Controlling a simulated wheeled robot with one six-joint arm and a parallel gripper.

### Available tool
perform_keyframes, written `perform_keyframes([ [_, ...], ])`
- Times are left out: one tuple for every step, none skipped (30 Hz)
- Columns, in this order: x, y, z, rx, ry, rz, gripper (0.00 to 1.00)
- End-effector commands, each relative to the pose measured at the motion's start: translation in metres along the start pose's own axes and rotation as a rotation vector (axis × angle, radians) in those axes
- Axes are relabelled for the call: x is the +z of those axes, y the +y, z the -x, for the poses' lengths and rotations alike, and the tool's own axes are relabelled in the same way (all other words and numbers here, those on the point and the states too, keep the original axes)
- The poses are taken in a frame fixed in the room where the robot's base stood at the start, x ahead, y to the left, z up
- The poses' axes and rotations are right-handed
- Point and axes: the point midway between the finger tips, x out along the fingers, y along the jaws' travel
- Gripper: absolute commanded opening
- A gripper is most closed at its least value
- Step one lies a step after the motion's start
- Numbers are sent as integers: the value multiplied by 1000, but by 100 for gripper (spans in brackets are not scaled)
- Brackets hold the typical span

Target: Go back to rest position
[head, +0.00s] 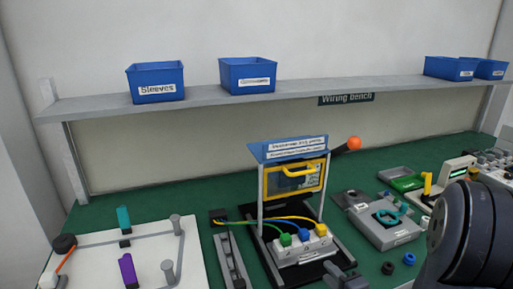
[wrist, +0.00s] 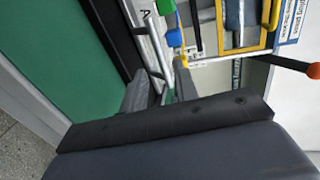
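My gripper (head: 342,271) shows at the bottom of the head view, in front of the black base of the test stand (head: 262,235). In the wrist view my gripper (wrist: 160,85) has its two grey fingers apart, with nothing between them. My dark arm fills the lower right of the head view. The stand carries a blue sign, a yellow-framed panel (head: 296,180) and a lever with an orange ball (head: 354,143). Green, blue and yellow connectors (head: 304,235) sit on its white block, with wires running left.
A white board (head: 140,260) with posts, a teal clip and a purple clip lies at left. A grey fixture (head: 385,225) and black and blue rings (head: 409,259) lie at right. Blue bins (head: 155,80) stand on the shelf (head: 205,100) behind. Green mat is bare at back left.

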Motion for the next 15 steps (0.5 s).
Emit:
perform_keyframes([
  [1,1,-8,0,-6,2,29],
  [1,0,-12,0,-4,2,29],
  [2,1,-18,1,-6,2,29],
  [1,1,-22,1,-5,1,29],
  [2,1,-27,0,-6,1,29],
  [1,0,-33,0,-5,1,29],
  [2,0,-38,0,-6,2,29],
  [1,1,-43,1,-5,1,29],
  [2,1,-50,1,-6,1,29],
  [1,0,-55,0,-5,2,29],
  [1,0,-59,0,-4,1,29],
  [2,0,-65,0,-5,1,29],
  [1,0,-69,1,-4,1,29],
  [1,0,-72,1,-3,0,29],
  [2,0,-77,0,-4,1,29],
])
